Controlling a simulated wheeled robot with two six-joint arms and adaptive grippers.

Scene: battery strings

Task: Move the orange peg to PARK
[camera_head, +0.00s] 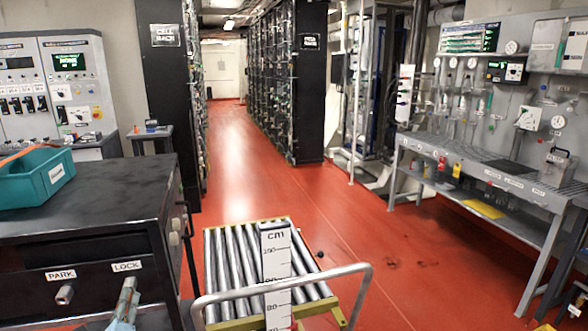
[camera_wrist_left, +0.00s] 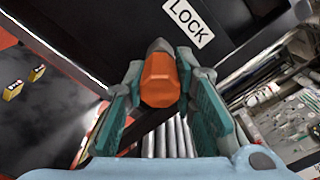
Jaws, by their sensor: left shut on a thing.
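The black cabinet (camera_head: 95,225) at the left has a front panel with a PARK label (camera_head: 61,275) and, to its right, a LOCK label (camera_head: 127,266). A grey cylindrical fitting (camera_head: 64,295) sticks out below PARK. My left gripper (camera_head: 129,284) is in front of the panel below LOCK. In the left wrist view, the orange peg (camera_wrist_left: 159,80) is between the teal finger pads of my left gripper (camera_wrist_left: 163,92), which is shut on it. A grey part shows just beyond the peg, close to the LOCK label (camera_wrist_left: 188,22). Whether the peg touches a socket is hidden. My right gripper is not in view.
A teal bin (camera_head: 35,178) stands on the cabinet top. A roller cart (camera_head: 236,262) with a rail and a cm scale (camera_head: 276,265) stands right of the cabinet. A grey workbench (camera_head: 480,170) is at the right.

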